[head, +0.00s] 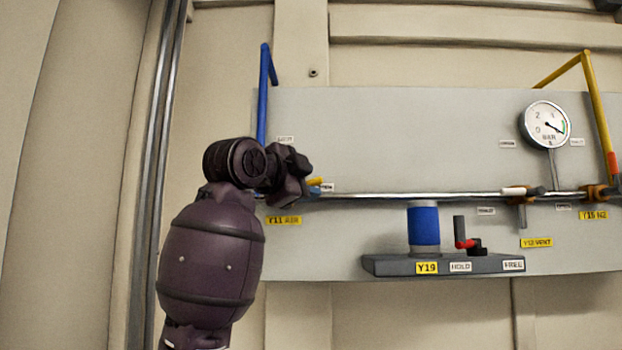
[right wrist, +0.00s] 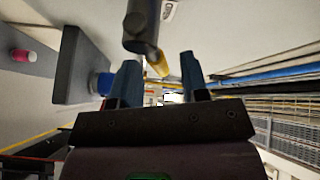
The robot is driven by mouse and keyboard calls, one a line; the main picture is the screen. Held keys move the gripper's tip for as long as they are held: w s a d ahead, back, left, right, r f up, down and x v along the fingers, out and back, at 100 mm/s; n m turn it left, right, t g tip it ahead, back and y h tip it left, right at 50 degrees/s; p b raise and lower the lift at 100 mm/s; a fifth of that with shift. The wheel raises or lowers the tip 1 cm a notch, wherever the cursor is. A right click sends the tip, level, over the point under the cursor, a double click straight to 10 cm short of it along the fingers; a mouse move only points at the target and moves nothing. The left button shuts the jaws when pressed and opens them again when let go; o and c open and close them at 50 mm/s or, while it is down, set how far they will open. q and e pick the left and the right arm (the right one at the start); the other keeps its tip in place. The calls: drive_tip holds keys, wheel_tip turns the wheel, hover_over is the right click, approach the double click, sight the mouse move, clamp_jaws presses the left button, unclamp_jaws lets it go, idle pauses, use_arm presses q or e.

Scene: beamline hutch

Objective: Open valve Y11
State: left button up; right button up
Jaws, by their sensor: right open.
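Valve Y11 sits at the left end of the horizontal pipe, above its yellow label "Y11 AIR" (head: 283,220) in the head view. My right gripper (head: 298,178) is in front of it and hides most of it. A short yellow piece (head: 315,182), probably its handle, shows just right of the gripper. In the right wrist view the two fingers of the right gripper (right wrist: 160,72) stand apart. A yellow piece (right wrist: 160,66) lies between them, beside a dark cylinder (right wrist: 141,25). I cannot tell whether a finger touches it. My left gripper is not in view.
The silver pipe (head: 420,195) runs right along the grey panel (head: 400,130). A blue pipe (head: 263,100) rises above Y11. A shelf (head: 390,267) with a blue cylinder (head: 424,225) and red-black lever (head: 465,242) juts out below. A gauge (head: 545,124) is at right.

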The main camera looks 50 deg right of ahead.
drive_tip(key=shift+w+d, duration=0.15)
drive_tip(key=shift+d, duration=0.85)
clamp_jaws()
